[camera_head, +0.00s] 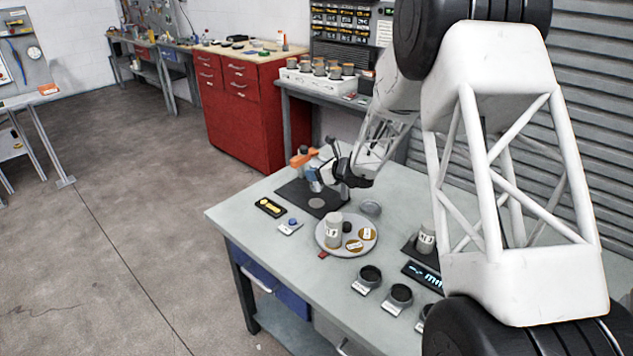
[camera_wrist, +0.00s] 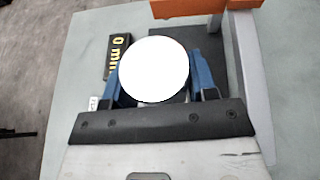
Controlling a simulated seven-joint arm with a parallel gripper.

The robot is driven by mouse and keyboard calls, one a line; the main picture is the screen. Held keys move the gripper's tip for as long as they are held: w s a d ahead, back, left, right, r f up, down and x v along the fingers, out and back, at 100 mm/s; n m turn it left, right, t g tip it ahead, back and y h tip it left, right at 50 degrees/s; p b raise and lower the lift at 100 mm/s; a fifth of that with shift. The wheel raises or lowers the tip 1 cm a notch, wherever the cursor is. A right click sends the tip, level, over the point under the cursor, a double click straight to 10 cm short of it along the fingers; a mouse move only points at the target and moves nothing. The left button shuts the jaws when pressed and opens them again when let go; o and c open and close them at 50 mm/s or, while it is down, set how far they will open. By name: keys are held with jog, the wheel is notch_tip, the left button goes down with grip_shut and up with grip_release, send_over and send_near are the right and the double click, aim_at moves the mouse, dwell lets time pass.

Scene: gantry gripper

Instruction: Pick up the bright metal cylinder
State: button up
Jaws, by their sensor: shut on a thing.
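The bright metal cylinder (camera_wrist: 153,69) shows in the wrist view as a round, washed-out white top. It lies between the two blue fingers of my gripper (camera_wrist: 157,86), which are shut on it. In the head view my gripper (camera_head: 318,176) is over the dark mat on the table, at the foot of an orange-topped stand. There the fingers and arm mostly hide the cylinder, and I cannot tell whether its base touches the mat.
An orange-armed stand (camera_head: 302,159) is close beside my gripper. A round tray (camera_head: 328,244) with a pale labelled cylinder (camera_head: 334,229) and brass discs stands in front. A small display (camera_head: 270,207) is to the left. Several dark-topped cups line the front right.

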aim_at(315, 162)
jog(key=shift+r, duration=1.75)
jog(key=shift+d, duration=0.1)
